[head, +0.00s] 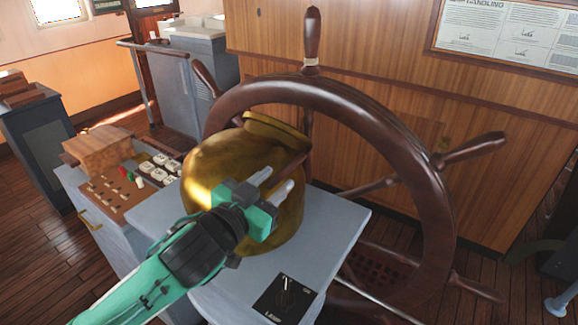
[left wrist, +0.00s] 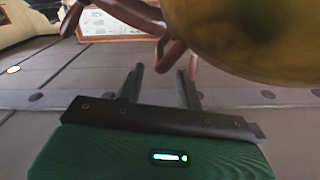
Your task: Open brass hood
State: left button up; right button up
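The brass hood (head: 218,165) is a rounded golden dome with a raised lip at its top. It sits on a grey pedestal (head: 340,218) in front of the ship's wheel and looks closed. My left gripper (head: 276,181) is in front of the hood's right side and hides part of it. In the left wrist view the fingers of the left gripper (left wrist: 160,80) are apart with nothing held between them. The hood (left wrist: 255,35) fills the upper right there; whether a finger touches it I cannot tell. My right gripper is in neither view.
A dark wooden ship's wheel (head: 352,95) with spokes and handles stands close behind and right of the hood. A control panel (head: 128,178) with buttons and a wooden box (head: 97,147) is at left. A black switch plate (head: 285,298) lies on the pedestal's front.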

pick_arm(q)
jog(key=p+x, duration=0.1)
jog(key=x, duration=0.5)
jog(key=shift+a, duration=0.1)
grip_shut()
